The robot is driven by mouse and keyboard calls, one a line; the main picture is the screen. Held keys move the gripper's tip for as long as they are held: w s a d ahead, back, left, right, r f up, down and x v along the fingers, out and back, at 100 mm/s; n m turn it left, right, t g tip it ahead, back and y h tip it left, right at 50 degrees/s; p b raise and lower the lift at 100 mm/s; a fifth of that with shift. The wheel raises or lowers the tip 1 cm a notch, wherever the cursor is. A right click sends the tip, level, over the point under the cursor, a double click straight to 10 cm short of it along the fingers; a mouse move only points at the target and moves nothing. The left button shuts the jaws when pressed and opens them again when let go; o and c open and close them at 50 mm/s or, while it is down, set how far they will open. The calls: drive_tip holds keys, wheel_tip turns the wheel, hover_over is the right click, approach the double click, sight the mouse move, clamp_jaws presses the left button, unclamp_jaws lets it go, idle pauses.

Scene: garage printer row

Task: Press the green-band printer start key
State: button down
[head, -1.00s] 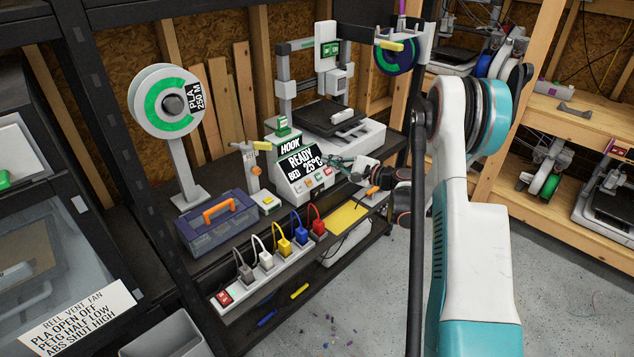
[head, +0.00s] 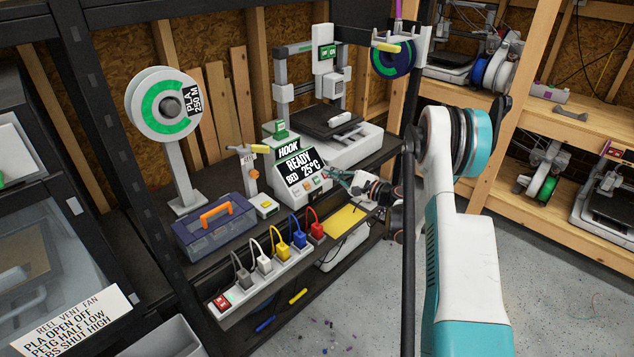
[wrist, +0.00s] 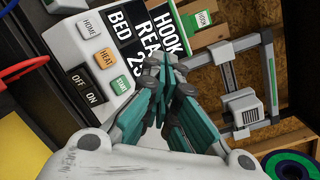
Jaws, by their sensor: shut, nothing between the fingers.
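The printer's white control box (head: 290,190) stands on the shelf, with a dark display (head: 299,166) reading HOOK, READY, BED 25°C. In the wrist view the green START key (wrist: 121,83) sits below an orange HEAT key (wrist: 105,56) and a white HOME key (wrist: 88,29), beside a black OFF/ON switch (wrist: 83,90). My gripper (wrist: 166,62) is shut and empty, its tips over the display, to the right of START. In the head view my gripper (head: 331,176) is at the right side of the box; I cannot tell whether it touches.
The printer (head: 330,135) with a green-ringed spool (head: 391,58) stands behind. A power strip (head: 240,293) with several coloured plugs runs along the shelf front. A blue toolbox (head: 214,232) and another green-ringed spool (head: 160,103) are left. A dark post stands close to my arm.

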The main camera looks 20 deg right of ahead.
sight(316, 180)
drive_tip(key=w+a+f, duration=0.1)
drive_tip(key=w+f, duration=0.3)
drive_tip(key=shift+w+a+f+b, duration=0.15)
drive_tip(key=shift+a+f+b, duration=0.1)
drive_tip(key=shift+f+b, duration=0.05)
drive_tip(key=shift+w+f, duration=0.1)
idle(1.4)
drive_tip(key=shift+w+f, duration=0.15)
drive_tip(key=shift+f, duration=0.05)
